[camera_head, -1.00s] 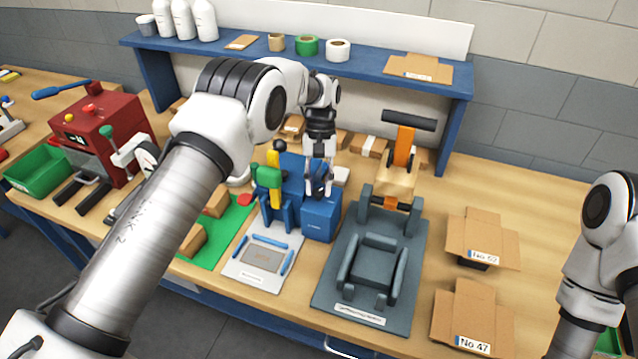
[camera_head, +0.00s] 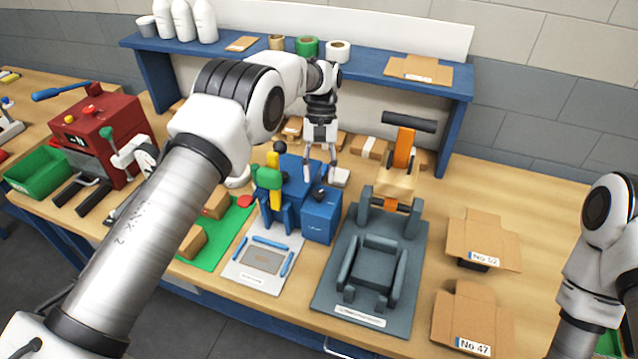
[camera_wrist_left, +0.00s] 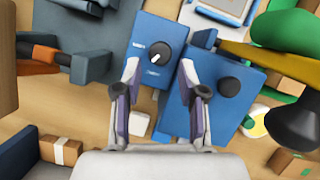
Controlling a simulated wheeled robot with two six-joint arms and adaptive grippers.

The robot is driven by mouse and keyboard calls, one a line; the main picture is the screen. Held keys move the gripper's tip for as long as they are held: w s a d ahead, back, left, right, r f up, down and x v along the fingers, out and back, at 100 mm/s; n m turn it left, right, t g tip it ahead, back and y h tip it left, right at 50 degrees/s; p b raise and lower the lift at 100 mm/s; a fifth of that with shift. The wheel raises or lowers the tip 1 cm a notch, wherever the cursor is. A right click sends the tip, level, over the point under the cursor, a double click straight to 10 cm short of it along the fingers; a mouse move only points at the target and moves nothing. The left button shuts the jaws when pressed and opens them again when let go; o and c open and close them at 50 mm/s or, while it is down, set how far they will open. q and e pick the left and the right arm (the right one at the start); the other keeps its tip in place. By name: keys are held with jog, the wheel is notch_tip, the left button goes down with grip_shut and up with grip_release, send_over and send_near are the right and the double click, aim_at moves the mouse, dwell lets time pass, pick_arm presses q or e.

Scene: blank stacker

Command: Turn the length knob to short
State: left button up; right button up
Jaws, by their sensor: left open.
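The length knob (camera_wrist_left: 159,54) is a round black dial with a white pointer mark, on top of a small blue box (camera_wrist_left: 142,88). In the left wrist view its pointer slants to the lower left; the small labels beside it are unreadable. In the head view the knob (camera_head: 320,193) is a small dark shape on the blue box (camera_head: 321,222). My left gripper (camera_head: 320,172) is open and empty just above the box. In the wrist view its fingertips (camera_wrist_left: 159,72) are spread to either side of the knob, apart from it. My right gripper is out of view.
A larger blue machine (camera_head: 295,180) with a green and yellow lever stands left of the box. A grey fixture (camera_head: 420,270) stands to the right. A white block (camera_head: 341,177) lies close behind the box. A blue shelf (camera_head: 370,72) spans the back.

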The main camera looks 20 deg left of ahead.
aim_at(318, 192)
pick_arm(q)
jog(key=v, duration=0.4)
jog(key=shift+r, duration=0.1)
jog(key=shift+o, duration=1.4)
jog(key=s+n+t, duration=0.1)
jog(key=n, duration=0.3)
jog(key=s+n+t, duration=0.1)
jog(key=n, duration=0.3)
jog(key=s+d+n+t+y+p, duration=0.1)
jog(key=n+t, duration=0.1)
jog(key=n, duration=0.3)
jog(key=shift+s+r, duration=0.35)
jog(key=shift+s+f, duration=0.1)
jog(key=shift+s, duration=0.1)
jog(key=f+p, duration=0.1)
jog(key=f, duration=0.1)
jog(key=f+p, duration=0.1)
jog(key=f, duration=0.1)
jog(key=f+p, duration=0.1)
jog(key=f, duration=0.2)
jog(key=shift+w+a+f, duration=0.1)
jog(key=shift+w, duration=0.2)
jog(key=shift+s+f, duration=0.1)
jog(key=shift+f, duration=0.25)
grip_shut()
